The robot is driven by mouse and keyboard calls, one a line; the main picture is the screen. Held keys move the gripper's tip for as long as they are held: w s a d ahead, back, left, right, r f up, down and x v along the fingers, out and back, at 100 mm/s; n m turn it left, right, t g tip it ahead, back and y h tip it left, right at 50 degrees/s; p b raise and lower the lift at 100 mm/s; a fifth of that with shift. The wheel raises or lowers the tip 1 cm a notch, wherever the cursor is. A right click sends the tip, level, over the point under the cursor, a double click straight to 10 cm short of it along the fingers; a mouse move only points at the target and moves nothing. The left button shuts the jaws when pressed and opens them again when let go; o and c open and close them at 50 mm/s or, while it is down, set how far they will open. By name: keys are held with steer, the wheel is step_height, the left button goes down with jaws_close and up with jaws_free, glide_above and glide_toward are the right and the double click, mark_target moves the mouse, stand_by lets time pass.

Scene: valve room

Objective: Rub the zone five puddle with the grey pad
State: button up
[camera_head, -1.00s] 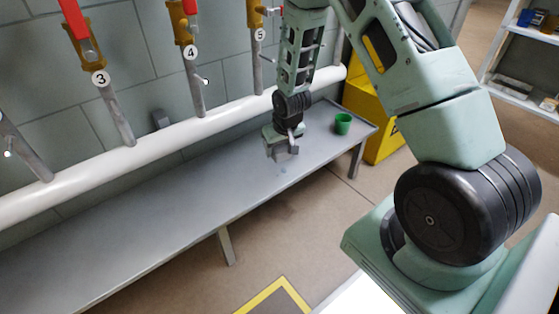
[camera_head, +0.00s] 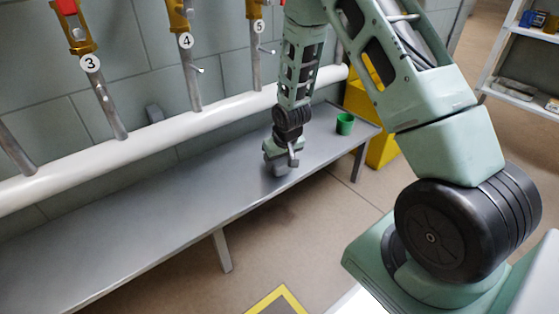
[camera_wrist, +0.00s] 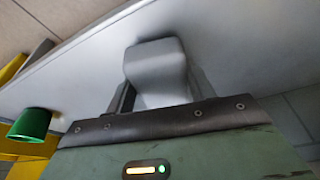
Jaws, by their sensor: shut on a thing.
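My gripper (camera_head: 281,163) is low over the right part of the bench, below pipe 5. In the wrist view, its two fingers are shut on the grey pad (camera_wrist: 157,70), a smooth block with rounded edges. In the head view the pad (camera_head: 283,171) is a small grey shape under the fingers, at or very near the bench top; exact contact is hard to tell. I cannot make out the zone five puddle now; the gripper and pad cover that part of the bench.
The grey bench (camera_head: 150,225) runs along the wall, largely clear to the left. A green cup (camera_head: 345,124) stands near its right end. A white pipe (camera_head: 135,145) and valve pipes numbered 3, 4 and 5 are behind. A yellow box (camera_head: 382,150) stands beyond the bench end.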

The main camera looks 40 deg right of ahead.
mark_target(287, 178)
steer(key=shift+f+b, duration=0.45)
steer(key=shift+f, duration=0.5)
stand_by(0.6)
steer(key=shift+s+r+p, duration=0.15)
steer(key=shift+s+p, duration=0.15)
steer(key=shift+s, duration=1.85)
steer(key=shift+s+d+p, duration=0.1)
steer(key=shift+d+p, duration=0.05)
steer(key=shift+p, duration=0.35)
steer(key=shift+w+p, duration=0.55)
steer(key=shift+w, duration=1.65)
steer(key=shift+r, duration=0.15)
